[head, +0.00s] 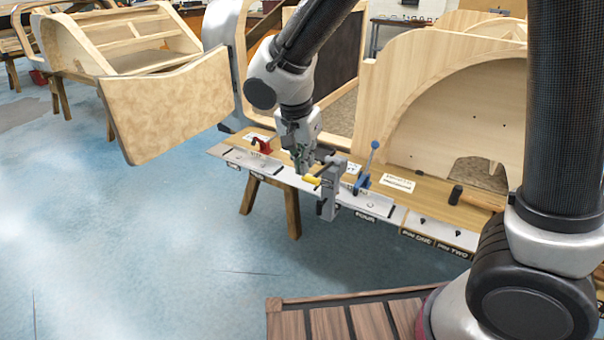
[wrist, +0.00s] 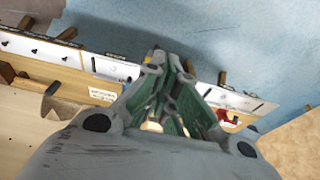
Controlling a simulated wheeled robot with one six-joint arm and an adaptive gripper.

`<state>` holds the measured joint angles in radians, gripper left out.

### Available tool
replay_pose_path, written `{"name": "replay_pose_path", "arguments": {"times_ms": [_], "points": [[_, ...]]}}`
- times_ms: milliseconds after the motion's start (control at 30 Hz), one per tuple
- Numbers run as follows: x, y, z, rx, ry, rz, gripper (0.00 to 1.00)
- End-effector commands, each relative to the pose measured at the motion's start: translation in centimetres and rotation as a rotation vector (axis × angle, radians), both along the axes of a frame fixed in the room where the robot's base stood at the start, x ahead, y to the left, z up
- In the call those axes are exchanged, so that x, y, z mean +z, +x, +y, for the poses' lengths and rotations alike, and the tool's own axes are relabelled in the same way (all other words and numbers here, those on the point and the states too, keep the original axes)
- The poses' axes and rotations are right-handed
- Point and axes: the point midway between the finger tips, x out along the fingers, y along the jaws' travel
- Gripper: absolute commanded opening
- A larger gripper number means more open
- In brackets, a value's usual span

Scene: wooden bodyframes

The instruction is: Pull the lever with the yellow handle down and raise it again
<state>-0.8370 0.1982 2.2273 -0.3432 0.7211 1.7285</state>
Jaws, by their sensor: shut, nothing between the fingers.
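The yellow handle (head: 312,180) sticks out to the left from a grey lever mechanism (head: 328,195) at the front edge of the workbench. A small yellow bit of the handle (wrist: 149,59) shows in the wrist view beside my fingertips; the rest is hidden behind them. My gripper (head: 302,172) is shut and empty, pointing down, just above and left of the yellow handle in the head view. Its green-padded fingers (wrist: 170,58) converge in the wrist view. I cannot tell whether they touch the handle.
A blue-handled lever (head: 371,160) stands upright right of the yellow one. A red clamp (head: 263,146) sits to the left on the bench (head: 440,190). A mallet (head: 457,194) lies at the right. A wooden bodyframe (head: 400,100) rises behind.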

Motion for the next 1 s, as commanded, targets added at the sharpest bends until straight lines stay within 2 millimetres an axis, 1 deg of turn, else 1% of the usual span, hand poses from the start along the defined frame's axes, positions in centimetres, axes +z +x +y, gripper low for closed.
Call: {"name": "replay_pose_path", "arguments": {"times_ms": [400, 600, 667, 733, 767, 800, 833, 967, 1000], "points": [[3.8, -4.5, 3.4, 0.005, 0.001, 0.0, 0.0], [5.0, -6.1, 4.4, 0.003, -0.001, 0.001, 0.0], [5.2, -6.0, 4.2, -0.007, -0.002, 0.002, 0.0], [5.3, -5.2, 3.4, -0.036, -0.001, 0.001, 0.0], [5.4, -4.6, 3.1, -0.056, 0.004, -0.001, 0.0], [5.9, -3.5, 2.6, -0.089, 0.017, -0.007, 0.0], [6.3, -2.6, 2.2, -0.078, 0.018, -0.003, 0.0], [7.5, -0.8, 1.6, 0.162, -0.015, 0.033, 0.0], [7.8, -0.4, 1.4, 0.253, -0.028, 0.045, 0.0]]}}
